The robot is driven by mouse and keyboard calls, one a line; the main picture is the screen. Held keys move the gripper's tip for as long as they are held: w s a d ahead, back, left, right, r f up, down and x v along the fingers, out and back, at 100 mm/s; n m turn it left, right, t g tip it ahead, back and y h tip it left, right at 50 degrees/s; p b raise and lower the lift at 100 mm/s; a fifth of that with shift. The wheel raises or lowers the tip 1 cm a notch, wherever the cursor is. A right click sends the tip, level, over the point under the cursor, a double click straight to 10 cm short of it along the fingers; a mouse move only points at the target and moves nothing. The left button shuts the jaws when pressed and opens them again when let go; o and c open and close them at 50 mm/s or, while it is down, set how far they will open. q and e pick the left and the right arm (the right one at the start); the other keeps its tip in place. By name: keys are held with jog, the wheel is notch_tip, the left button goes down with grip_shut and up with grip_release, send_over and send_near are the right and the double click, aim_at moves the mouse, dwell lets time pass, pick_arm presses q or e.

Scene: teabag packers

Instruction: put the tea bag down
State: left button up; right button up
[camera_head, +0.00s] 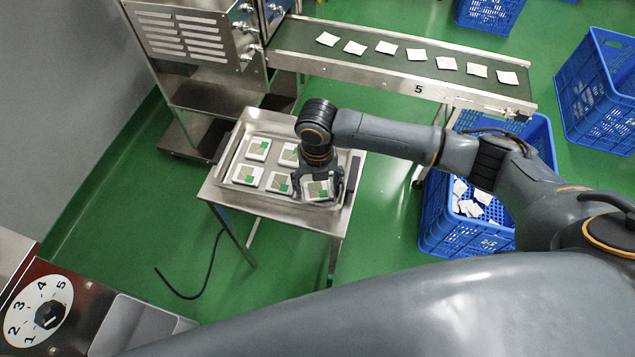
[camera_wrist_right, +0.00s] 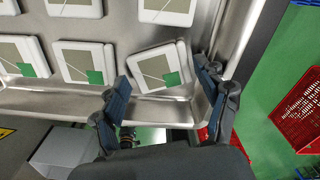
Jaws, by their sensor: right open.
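Square white tea bags with green and beige labels lie in rows in a metal tray (camera_head: 275,124). One tea bag (camera_head: 316,190) is at the tray's front right corner, below my right gripper (camera_head: 318,180). In the right wrist view this tea bag (camera_wrist_right: 158,68) lies turned a little and slightly tilted near the tray's front wall. My right gripper also shows there (camera_wrist_right: 165,95), its fingers open and spread to either side of the tea bag's near edge. Whether a finger touches it I cannot tell. My left gripper is not in view.
The tray stands on a small metal table. A conveyor (camera_head: 345,60) behind it carries several white packets. A blue crate (camera_head: 462,235) with packets stands to the right, more blue crates farther off. A control panel with a dial (camera_head: 38,311) is front left.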

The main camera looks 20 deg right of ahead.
aim_at(317, 189)
notch_tip(317, 189, up, 12)
jog(key=shift+f, duration=0.15)
dwell(0.6)
